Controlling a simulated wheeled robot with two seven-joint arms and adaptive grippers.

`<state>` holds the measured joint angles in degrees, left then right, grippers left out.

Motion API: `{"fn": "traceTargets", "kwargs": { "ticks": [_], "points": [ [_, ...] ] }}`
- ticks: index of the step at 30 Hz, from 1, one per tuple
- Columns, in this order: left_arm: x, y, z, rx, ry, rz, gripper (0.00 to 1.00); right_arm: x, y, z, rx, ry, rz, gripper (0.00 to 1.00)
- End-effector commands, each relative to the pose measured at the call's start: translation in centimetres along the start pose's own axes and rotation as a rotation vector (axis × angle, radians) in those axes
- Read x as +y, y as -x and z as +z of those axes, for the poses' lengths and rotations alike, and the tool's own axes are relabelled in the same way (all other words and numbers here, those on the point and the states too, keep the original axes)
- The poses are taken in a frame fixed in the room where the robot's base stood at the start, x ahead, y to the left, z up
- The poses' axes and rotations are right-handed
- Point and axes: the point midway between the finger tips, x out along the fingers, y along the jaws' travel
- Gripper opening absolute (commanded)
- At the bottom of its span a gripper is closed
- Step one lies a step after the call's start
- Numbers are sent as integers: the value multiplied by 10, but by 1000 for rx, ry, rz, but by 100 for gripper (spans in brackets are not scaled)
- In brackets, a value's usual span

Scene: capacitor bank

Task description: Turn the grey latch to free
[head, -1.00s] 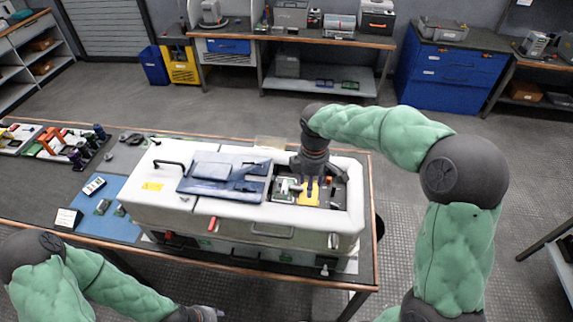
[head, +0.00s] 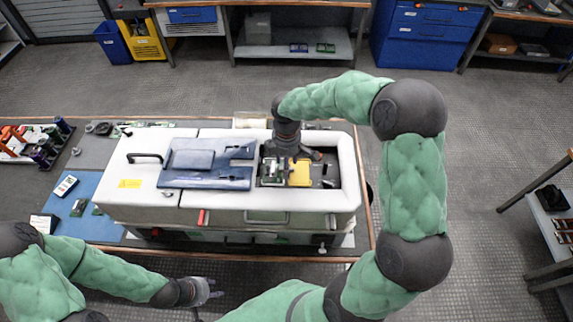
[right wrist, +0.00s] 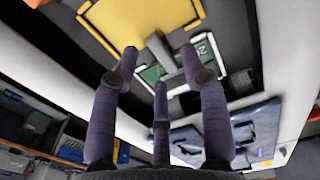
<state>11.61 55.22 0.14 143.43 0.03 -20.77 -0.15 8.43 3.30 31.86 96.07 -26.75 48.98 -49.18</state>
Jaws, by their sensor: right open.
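The grey latch (right wrist: 160,48) shows in the right wrist view as a short grey bar between a yellow plate (right wrist: 128,14) and a green card marked with a number (right wrist: 200,48). In the head view the yellow plate (head: 299,173) lies in the opening of the white cabinet (head: 230,205); the latch is too small to make out there. My right gripper (right wrist: 160,82) has its three fingers spread, empty, pointing at the latch and green card. My left gripper (head: 212,289) is in front of the bench, apart from everything.
A blue lid-like panel (head: 205,180) lies on the cabinet top, left of the opening. A blue mat (head: 90,225) with small parts and a rack of coloured tools (head: 40,145) are at the bench's left.

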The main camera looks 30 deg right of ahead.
Motion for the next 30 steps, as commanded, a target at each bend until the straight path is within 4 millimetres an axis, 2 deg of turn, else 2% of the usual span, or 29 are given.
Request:
{"fn": "traceTargets", "kwargs": {
  "ticks": [1,6,15,20,30],
  "points": [
    [0,-1,0,0,0,0,40,0,-7,0,-1,0,-1,45],
    [-1,-2,0,0,0,0,40,0,-16,0,0,-2,0,45],
    [-1,-2,0,0,0,0,40,0,-17,0,1,-1,1,45],
    [-1,-2,0,0,0,0,40,0,-17,0,1,-1,1,0],
    [0,0,0,0,0,0,40,0,-16,0,1,16,1,0]
  ]
}}
